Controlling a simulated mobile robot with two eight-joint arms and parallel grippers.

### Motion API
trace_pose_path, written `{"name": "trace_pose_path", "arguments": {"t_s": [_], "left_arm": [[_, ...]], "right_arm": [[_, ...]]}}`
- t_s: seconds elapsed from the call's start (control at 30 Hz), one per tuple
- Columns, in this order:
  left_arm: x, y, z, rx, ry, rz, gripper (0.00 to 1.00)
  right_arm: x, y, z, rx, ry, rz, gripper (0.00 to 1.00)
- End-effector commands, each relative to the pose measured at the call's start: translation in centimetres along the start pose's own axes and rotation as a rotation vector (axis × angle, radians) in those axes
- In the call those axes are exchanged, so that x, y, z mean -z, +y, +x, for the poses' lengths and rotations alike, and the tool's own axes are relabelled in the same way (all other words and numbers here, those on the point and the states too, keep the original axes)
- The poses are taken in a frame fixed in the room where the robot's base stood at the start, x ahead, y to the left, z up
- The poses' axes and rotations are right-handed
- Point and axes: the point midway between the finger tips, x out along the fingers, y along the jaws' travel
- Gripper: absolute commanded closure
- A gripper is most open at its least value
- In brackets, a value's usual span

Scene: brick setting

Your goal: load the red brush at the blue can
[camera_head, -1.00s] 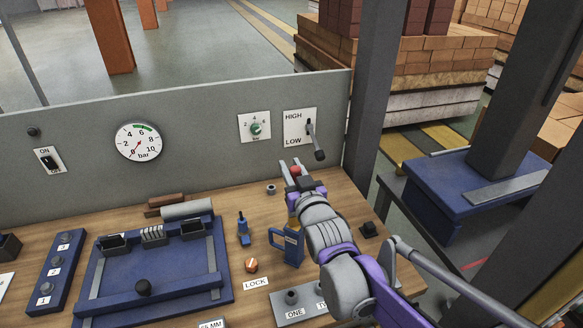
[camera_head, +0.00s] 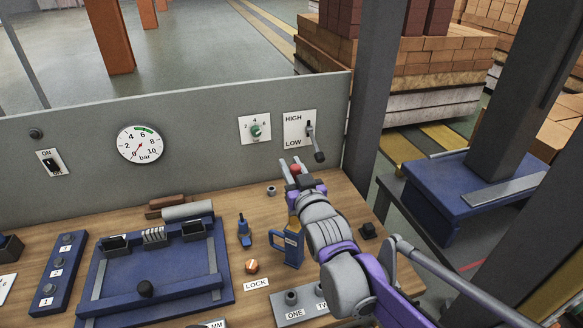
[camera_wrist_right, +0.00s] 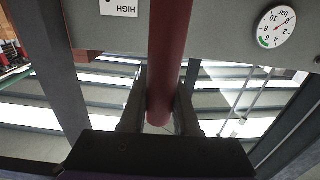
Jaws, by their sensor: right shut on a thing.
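My right gripper (camera_head: 296,167) is over the back right of the bench, shut on the red brush. Only a small red end of the brush (camera_head: 295,169) shows in the head view. In the right wrist view its round red handle (camera_wrist_right: 168,60) runs between the two fingers (camera_wrist_right: 160,100); I cannot make out the bristles. A blue can with a side handle (camera_head: 293,250) stands on the bench, in front of the gripper and beside my right forearm. The can's inside is not visible. My left gripper is not in view.
A grey panel (camera_head: 220,130) with a gauge (camera_head: 140,144), a dial and a HIGH/LOW lever (camera_head: 314,143) stands behind the bench. A small blue-and-black item (camera_head: 244,232), an orange LOCK knob (camera_head: 252,266) and a blue fixture (camera_head: 165,262) lie left of the can.

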Motion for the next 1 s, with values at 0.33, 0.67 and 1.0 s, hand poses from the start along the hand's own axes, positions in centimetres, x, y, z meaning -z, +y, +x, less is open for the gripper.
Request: {"name": "trace_pose_path", "arguments": {"t_s": [0.33,0.67,1.0], "left_arm": [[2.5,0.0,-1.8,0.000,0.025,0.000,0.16],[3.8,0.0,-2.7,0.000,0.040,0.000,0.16],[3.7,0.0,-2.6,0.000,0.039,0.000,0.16]], "right_arm": [[3.5,0.0,0.1,0.001,0.006,-0.001,1.00],[5.7,0.0,0.1,0.001,0.004,-0.001,1.00],[5.5,0.0,0.0,0.001,0.003,0.000,1.00]]}}
